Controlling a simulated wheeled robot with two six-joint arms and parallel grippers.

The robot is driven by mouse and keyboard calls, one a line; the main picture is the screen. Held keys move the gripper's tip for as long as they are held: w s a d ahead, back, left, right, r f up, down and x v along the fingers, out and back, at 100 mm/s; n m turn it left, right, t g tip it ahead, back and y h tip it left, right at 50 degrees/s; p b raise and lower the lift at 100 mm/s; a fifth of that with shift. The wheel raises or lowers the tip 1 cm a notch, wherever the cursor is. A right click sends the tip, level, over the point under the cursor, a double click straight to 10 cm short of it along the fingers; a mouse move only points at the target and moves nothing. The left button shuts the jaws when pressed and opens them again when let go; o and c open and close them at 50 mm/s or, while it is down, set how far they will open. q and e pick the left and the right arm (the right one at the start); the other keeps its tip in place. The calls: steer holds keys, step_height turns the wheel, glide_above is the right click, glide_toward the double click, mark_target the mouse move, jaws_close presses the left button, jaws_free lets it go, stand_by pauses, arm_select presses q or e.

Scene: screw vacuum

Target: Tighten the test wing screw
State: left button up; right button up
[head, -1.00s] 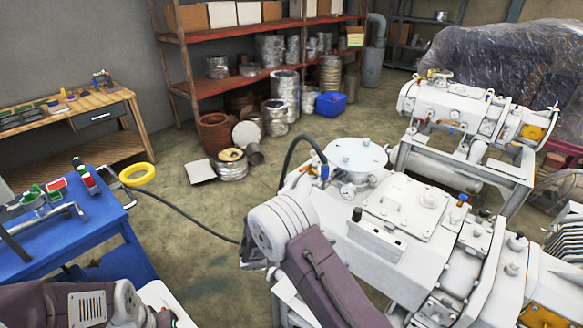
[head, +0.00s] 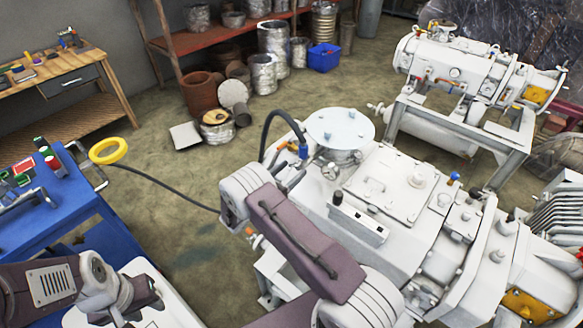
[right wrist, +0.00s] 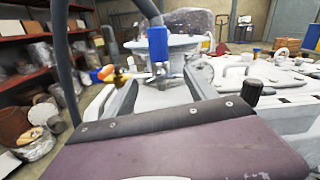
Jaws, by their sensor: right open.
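The white vacuum pump (head: 390,190) stands at the centre right, with a round flanged port (head: 340,127) on top. A blue-tipped fitting (head: 303,151) sits beside the port at the end of a dark hose, and also shows in the right wrist view (right wrist: 158,45). Small metal parts (right wrist: 160,70) lie just below the blue tip; I cannot tell which is the wing screw. My right gripper (head: 285,172) is open close to this fitting.
A second white pump (head: 470,75) stands behind on a frame. A blue cart (head: 75,220) with tools and a yellow ring (head: 109,150) is at left. A wooden bench (head: 70,80) and shelves line the wall. The floor between is mostly clear.

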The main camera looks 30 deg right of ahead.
steer(key=shift+d+r, duration=0.1)
steer(key=shift+r, duration=0.05)
steer(key=shift+c, duration=0.6)
steer(key=shift+w+d, duration=0.1)
steer(key=c, duration=1.3)
steer(key=shift+o, duration=0.2)
steer(key=shift+f+m+b, duration=0.15)
steer(key=shift+m+b, duration=0.7)
steer(key=shift+m, duration=0.15)
steer(key=shift+f+m+b, duration=0.15)
steer(key=shift+m+b, duration=0.65)
steer(key=shift+m, duration=0.2)
steer(key=shift+r+m+b, duration=0.15)
steer(key=shift+m+b, duration=1.15)
steer(key=shift+m, duration=0.4)
